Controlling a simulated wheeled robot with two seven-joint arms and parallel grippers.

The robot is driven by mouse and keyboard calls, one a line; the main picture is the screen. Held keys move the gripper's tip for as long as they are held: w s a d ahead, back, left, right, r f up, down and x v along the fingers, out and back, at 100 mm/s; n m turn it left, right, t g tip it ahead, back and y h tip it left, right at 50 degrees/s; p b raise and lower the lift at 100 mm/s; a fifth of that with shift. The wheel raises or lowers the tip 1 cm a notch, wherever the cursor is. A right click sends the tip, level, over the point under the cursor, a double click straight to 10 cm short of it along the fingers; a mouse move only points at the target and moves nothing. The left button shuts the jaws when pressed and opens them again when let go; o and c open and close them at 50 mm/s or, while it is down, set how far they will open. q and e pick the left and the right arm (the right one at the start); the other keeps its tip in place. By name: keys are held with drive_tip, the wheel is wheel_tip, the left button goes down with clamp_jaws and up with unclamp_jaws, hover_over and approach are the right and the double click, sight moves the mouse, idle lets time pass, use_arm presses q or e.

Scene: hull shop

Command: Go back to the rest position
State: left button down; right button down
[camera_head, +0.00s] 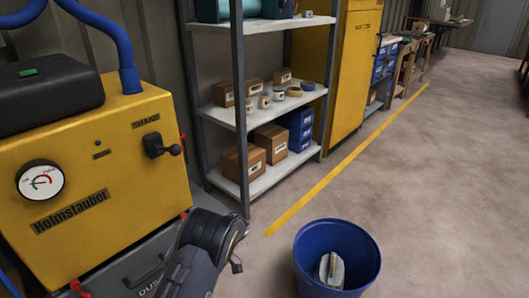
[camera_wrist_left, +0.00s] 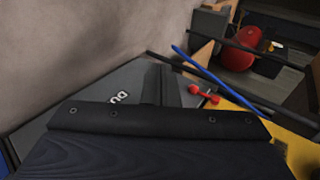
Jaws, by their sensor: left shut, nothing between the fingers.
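The dark grey arm in the head view is my left arm (camera_head: 208,240), rising from the bottom edge beside the yellow machine. I cannot make out its fingertips there. In the left wrist view, my left gripper (camera_wrist_left: 163,88) shows as a dark narrow shape above a wide black bar with screws; it is shut and empty. It is over the grey dust drawer (camera_wrist_left: 105,82), whose lettering is partly hidden. I cannot tell whether it touches the drawer. My right gripper is in neither view.
A yellow machine (camera_head: 95,150) with a gauge and blue hose stands close at left. A shelf (camera_head: 262,182) with boxes is behind my arm. A blue bin (camera_head: 310,262) holding a pale object stands on the floor at right. The floor (camera_head: 430,190) beyond it is open.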

use_arm(q)
drive_tip(key=s+a+r+m+t+h, duration=0.1)
drive_tip(key=s+a+r+t+h, duration=0.15)
drive_tip(key=s+r+h, duration=0.45)
drive_tip(key=s+a+r+m+t+h, duration=0.1)
drive_tip(key=s+r+m+t+h, duration=0.15)
drive_tip(key=r, duration=0.95)
drive_tip(key=s+d+r+m+t+h, duration=0.1)
drive_tip(key=s+d+r+m+t, duration=0.1)
drive_tip(key=s+t, duration=0.35)
drive_tip(key=s+d+r+m+t+h, duration=0.1)
drive_tip(key=s+d+r+t+h, duration=0.15)
drive_tip(key=s, duration=0.65)
wheel_tip(320, 180, up, 36)
drive_tip(key=y+p, duration=0.1)
drive_tip(key=p, duration=3.4)
drive_tip(key=shift+s+a+p, duration=0.2)
drive_tip(key=shift+a+p, duration=0.05)
drive_tip(key=shift+p, duration=0.05)
